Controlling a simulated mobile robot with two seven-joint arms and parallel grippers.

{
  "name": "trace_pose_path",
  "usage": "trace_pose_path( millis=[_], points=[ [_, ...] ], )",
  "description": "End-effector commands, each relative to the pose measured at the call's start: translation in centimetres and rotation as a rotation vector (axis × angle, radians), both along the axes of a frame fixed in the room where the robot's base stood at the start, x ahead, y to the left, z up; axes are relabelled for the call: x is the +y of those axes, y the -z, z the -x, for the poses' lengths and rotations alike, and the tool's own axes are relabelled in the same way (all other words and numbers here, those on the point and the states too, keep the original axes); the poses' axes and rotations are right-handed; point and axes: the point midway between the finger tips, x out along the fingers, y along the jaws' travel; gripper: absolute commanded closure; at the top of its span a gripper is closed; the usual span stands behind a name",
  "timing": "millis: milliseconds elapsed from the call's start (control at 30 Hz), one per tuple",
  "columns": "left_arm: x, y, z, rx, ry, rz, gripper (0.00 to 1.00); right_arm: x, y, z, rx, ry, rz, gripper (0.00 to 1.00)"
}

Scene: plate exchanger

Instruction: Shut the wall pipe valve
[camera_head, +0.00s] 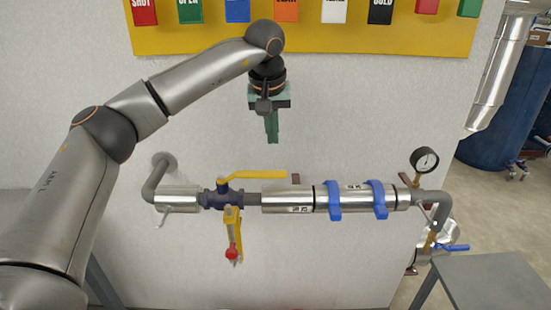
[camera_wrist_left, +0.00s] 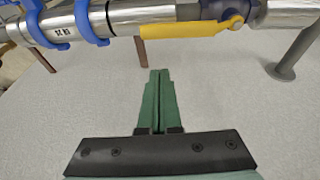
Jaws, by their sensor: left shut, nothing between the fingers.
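The wall pipe valve (camera_head: 222,197) is a dark blue body on a silver pipe low on the white wall. Its yellow lever handle (camera_head: 254,174) points right, lying along the pipe. In the left wrist view the yellow handle (camera_wrist_left: 190,30) and the blue valve body (camera_wrist_left: 232,10) show at the top. My left gripper (camera_head: 272,138) has green fingers pointing down, above the handle's right part and apart from it. Its fingers (camera_wrist_left: 158,72) are shut together and empty.
The silver pipe (camera_head: 288,200) carries two blue clamps (camera_head: 334,200) and a pressure gauge (camera_head: 425,160). A yellow device with a red knob (camera_head: 232,253) hangs below the valve. A yellow tag board (camera_head: 160,42) is above. A grey table (camera_head: 495,280) stands at lower right.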

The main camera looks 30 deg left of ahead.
Motion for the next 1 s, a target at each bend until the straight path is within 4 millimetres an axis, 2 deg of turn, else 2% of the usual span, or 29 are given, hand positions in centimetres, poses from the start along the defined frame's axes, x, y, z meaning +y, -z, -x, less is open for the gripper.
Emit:
trace_pose_path(
  millis=[33,167,567,767,1000],
  points=[
    [1.0,-0.8,0.2,-0.004,-0.007,-0.028,1.00,0.0,0.1,0.0,0.000,0.000,0.000,0.50],
    [2.3,-1.7,0.5,-0.003,-0.012,-0.069,1.00,0.0,0.2,0.0,0.000,0.000,0.000,0.50],
    [2.5,-1.6,0.4,-0.002,-0.012,-0.073,1.00,0.0,0.1,0.0,0.000,0.000,0.000,0.50],
    [2.8,0.6,-0.2,0.000,-0.012,-0.072,1.00,0.0,0.3,0.0,0.000,0.000,0.000,0.50],
    [3.7,5.5,-1.6,0.001,-0.012,-0.072,1.00,0.0,0.3,0.0,0.002,0.000,0.000,0.50]
  ],
)
